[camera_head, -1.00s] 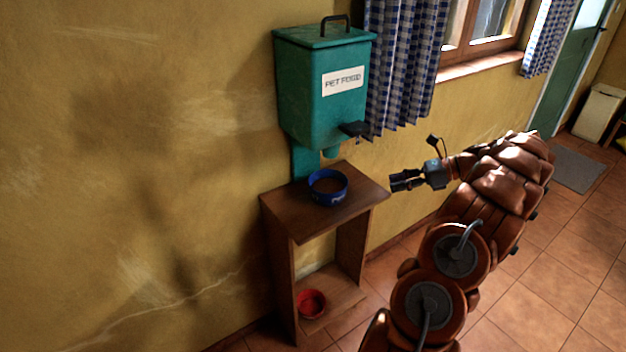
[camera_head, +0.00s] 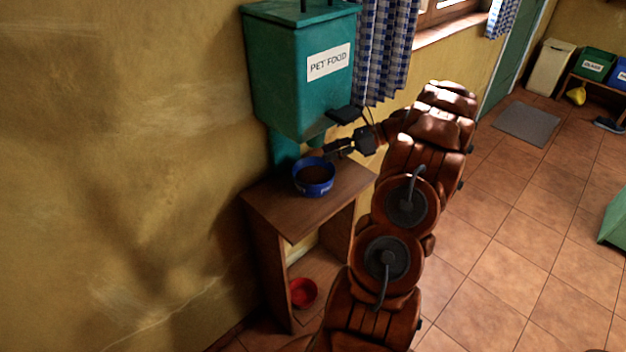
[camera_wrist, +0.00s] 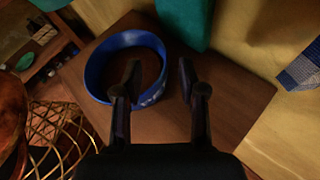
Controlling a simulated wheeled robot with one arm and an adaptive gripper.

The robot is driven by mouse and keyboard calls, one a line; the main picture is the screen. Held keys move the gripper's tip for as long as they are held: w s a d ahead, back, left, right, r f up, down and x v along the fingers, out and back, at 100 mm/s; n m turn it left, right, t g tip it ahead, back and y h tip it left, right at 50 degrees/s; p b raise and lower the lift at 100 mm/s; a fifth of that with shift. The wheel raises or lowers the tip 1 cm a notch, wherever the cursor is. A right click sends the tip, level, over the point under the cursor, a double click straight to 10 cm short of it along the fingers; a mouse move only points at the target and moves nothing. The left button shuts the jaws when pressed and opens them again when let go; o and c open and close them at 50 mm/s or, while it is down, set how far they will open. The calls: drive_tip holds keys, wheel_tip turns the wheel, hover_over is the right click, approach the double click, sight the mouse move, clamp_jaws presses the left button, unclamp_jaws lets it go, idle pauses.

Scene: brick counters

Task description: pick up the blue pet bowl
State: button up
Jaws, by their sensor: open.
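The blue pet bowl (camera_head: 315,181) stands upright on the top of a small wooden stand, under the green pet food dispenser, with brown contents inside. It also shows in the wrist view (camera_wrist: 90,76), ahead of the fingers and to the left. My gripper (camera_head: 328,150) is just above and behind the bowl's right side in the head view. In the wrist view my gripper (camera_wrist: 159,72) is open and empty. Its left finger overlaps the bowl's near right rim, and its right finger is over bare wood. I cannot tell whether the left finger touches the rim.
The dispenser (camera_head: 300,75) hangs on the yellow wall close above the bowl and gripper. The wooden stand (camera_head: 285,215) has a lower shelf with a red bowl (camera_head: 303,292). Bare tiled floor (camera_head: 490,250) lies to the right. A grey mat (camera_head: 527,123) lies farther back.

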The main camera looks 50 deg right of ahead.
sight(307, 163)
drive_tip(key=shift+f+p+x, duration=0.2)
drive_tip(key=shift+f+x, duration=0.05)
drive_tip(key=shift+x, duration=0.8)
drive_tip(key=shift+f+p+x, duration=0.15)
drive_tip(key=shift+f+x, duration=0.05)
drive_tip(key=shift+x, duration=0.9)
drive_tip(key=shift+w+a+f, duration=0.25)
drive_tip(key=shift+a, duration=0.1)
clamp_jaws()
